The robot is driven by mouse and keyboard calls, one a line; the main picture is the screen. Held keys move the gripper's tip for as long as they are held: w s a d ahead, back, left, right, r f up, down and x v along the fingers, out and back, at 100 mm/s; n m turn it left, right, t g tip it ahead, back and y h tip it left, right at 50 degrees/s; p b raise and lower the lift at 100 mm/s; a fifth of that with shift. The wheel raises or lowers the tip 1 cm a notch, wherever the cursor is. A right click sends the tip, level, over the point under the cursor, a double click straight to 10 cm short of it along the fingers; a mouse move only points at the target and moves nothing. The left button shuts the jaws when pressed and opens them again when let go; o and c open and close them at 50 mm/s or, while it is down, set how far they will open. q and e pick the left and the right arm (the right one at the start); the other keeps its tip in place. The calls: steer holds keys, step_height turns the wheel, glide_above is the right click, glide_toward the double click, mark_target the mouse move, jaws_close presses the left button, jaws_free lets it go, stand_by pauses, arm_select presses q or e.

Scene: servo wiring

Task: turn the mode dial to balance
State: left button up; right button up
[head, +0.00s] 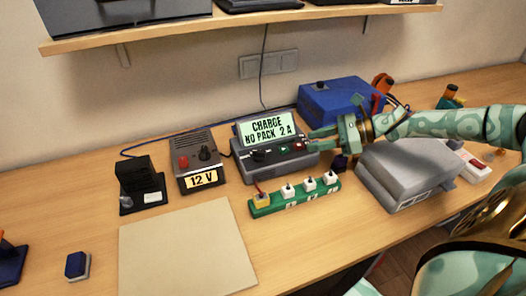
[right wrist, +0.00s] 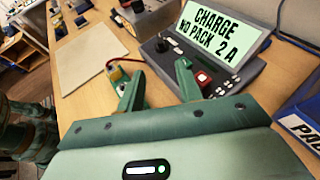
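The charger (head: 240,171) stands at the back middle of the desk, with its lit green screen (head: 267,131) reading "CHARGE NO PACK 2 A". The mode dial looks to be the black knob (head: 259,155) at the left of its panel; it also shows in the right wrist view (right wrist: 161,45). A green button (head: 284,149) and a red button (head: 298,146) sit to its right. My right gripper (head: 313,141) is open and empty at the charger's right end, apart from the dial. In the right wrist view its fingers (right wrist: 158,86) are spread. My left gripper is out of view.
A "12 V" supply (head: 200,165) stands left of the charger. A green strip with several white plugs (head: 262,207) lies in front. A grey box (head: 405,178) and a blue bin (head: 335,97) are at the right. A bare beige mat (head: 185,250) lies front left.

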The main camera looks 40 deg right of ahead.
mark_target(263, 151)
steer(key=b+x, duration=0.1)
steer(key=x, duration=1.4)
steer(key=shift+s, duration=0.1)
jaws_close()
